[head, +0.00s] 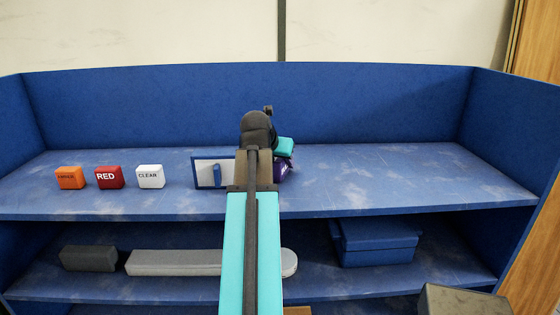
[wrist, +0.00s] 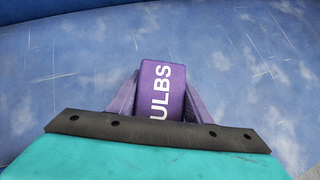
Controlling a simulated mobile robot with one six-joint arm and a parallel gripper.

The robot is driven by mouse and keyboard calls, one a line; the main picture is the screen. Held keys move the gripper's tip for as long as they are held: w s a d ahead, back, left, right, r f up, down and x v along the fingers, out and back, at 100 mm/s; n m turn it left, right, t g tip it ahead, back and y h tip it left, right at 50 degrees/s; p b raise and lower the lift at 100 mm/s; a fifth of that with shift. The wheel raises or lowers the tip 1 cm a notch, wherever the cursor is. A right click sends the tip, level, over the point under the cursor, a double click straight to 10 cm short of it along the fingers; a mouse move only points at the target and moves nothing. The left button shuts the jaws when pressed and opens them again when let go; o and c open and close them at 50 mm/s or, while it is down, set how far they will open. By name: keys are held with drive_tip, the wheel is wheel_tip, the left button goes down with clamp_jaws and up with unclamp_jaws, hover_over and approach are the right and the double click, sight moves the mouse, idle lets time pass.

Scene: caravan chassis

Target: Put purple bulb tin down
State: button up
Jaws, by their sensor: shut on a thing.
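The purple bulb tin (wrist: 162,88) shows in the wrist view with white letters "ULBS" on its face. My gripper (wrist: 160,95) is shut on it, with one finger on each side. In the head view, part of the purple tin (head: 282,172) shows to the right of my arm, by my gripper (head: 280,165), over the upper blue shelf (head: 400,190). My arm hides most of the tin there. I cannot tell whether the tin touches the shelf.
An orange box (head: 70,178), a red box (head: 109,177) and a white box (head: 150,177) stand left on the upper shelf. A white panel with a blue frame (head: 207,172) is just left of my arm. The shelf's right side is clear. A blue lidded box (head: 375,243) sits below.

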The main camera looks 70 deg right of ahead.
drive_tip(key=o, duration=1.3)
drive_tip(key=shift+f, duration=0.1)
drive_tip(key=b+v, duration=0.2)
drive_tip(key=v, duration=1)
